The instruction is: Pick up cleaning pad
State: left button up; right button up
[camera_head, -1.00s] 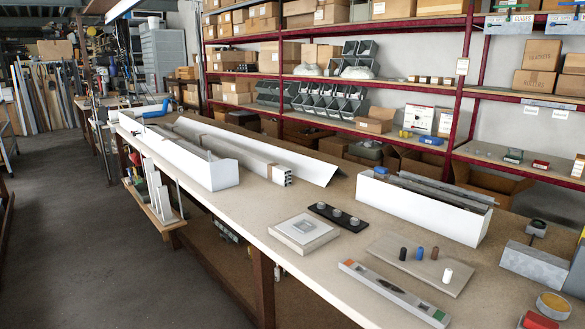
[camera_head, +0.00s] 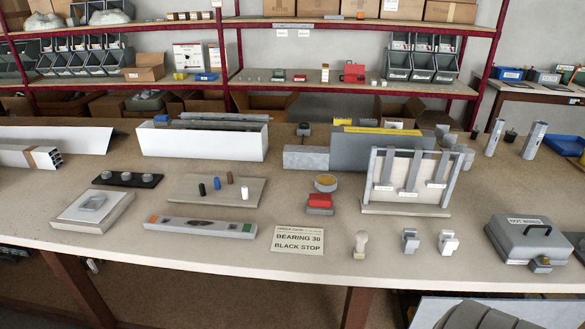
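I cannot tell for sure which thing is the cleaning pad. A red block with a grey lower part (camera_head: 320,203) sits on the bench in front of a round tin with an amber top (camera_head: 326,183). A pale square slab (camera_head: 93,211) with a small grey, shiny piece (camera_head: 92,203) on it lies at the left front of the bench. Nothing is touching either one.
The workbench (camera_head: 200,255) holds a printed card (camera_head: 297,240), a grey level-like bar (camera_head: 200,227), a board with small pegs (camera_head: 216,190), an upright rack (camera_head: 410,180) and a grey case (camera_head: 530,240). Bare bench runs along the front edge. Shelves stand behind.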

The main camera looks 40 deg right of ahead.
aim_at(321, 204)
jog(key=z, duration=1.5)
jog(key=i+l+u, duration=0.15)
jog(key=l, duration=0.2)
jog(key=i+l+u, duration=0.15)
jog(key=l, duration=0.25)
jog(key=l+u, duration=0.15)
jog(key=l, duration=0.25)
jog(key=i, duration=0.05)
